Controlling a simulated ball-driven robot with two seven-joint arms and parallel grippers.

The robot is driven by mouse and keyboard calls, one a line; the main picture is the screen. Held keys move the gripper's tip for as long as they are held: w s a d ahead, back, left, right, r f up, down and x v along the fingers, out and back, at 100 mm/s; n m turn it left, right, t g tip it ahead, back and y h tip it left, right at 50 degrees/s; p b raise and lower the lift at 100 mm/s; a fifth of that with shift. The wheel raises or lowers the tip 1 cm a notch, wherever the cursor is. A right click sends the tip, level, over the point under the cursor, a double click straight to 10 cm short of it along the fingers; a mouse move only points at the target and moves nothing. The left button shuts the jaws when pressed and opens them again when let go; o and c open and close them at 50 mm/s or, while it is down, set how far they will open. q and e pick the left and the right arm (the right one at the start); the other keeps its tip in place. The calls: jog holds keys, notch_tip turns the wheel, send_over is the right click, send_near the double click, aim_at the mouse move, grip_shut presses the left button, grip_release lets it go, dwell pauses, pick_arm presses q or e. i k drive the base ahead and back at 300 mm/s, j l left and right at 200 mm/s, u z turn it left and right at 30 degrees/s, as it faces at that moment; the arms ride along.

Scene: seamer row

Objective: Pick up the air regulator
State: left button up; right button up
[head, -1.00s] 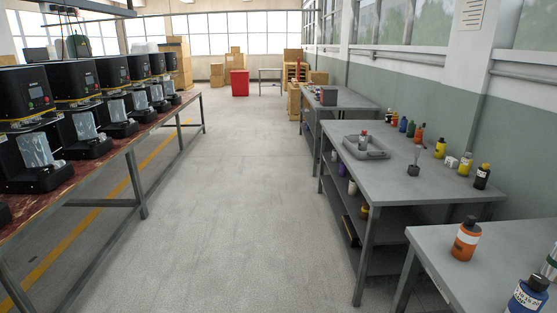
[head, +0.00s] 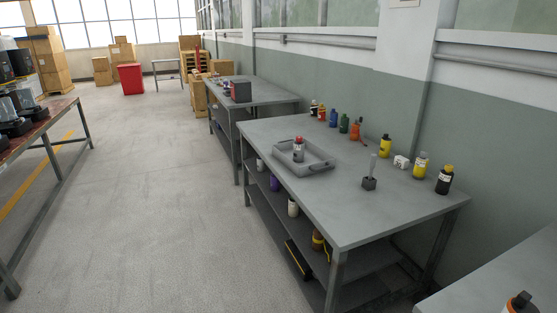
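I cannot clearly make out which thing is the air regulator. On the near grey workbench (head: 330,205) stands a small dark block with an upright grey stem (head: 369,182), right of the tray. A small white block with dark marks (head: 401,162) sits farther back among the bottles by the wall. Both are too small to identify surely. Neither of my grippers is in view.
A grey tray (head: 318,167) holds a red-capped bottle (head: 298,150). Several coloured bottles line the bench's wall side, including a black one (head: 445,180). Another bench (head: 265,92) stands beyond. A machine table (head: 40,130) is at left; the aisle floor (head: 150,190) is clear.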

aim_at(298, 152)
jog(key=i+j+z, duration=0.3)
jog(key=z, duration=0.2)
jog(key=i+j+z, duration=0.75)
jog(key=j+z, duration=0.2)
jog(key=j, duration=0.15)
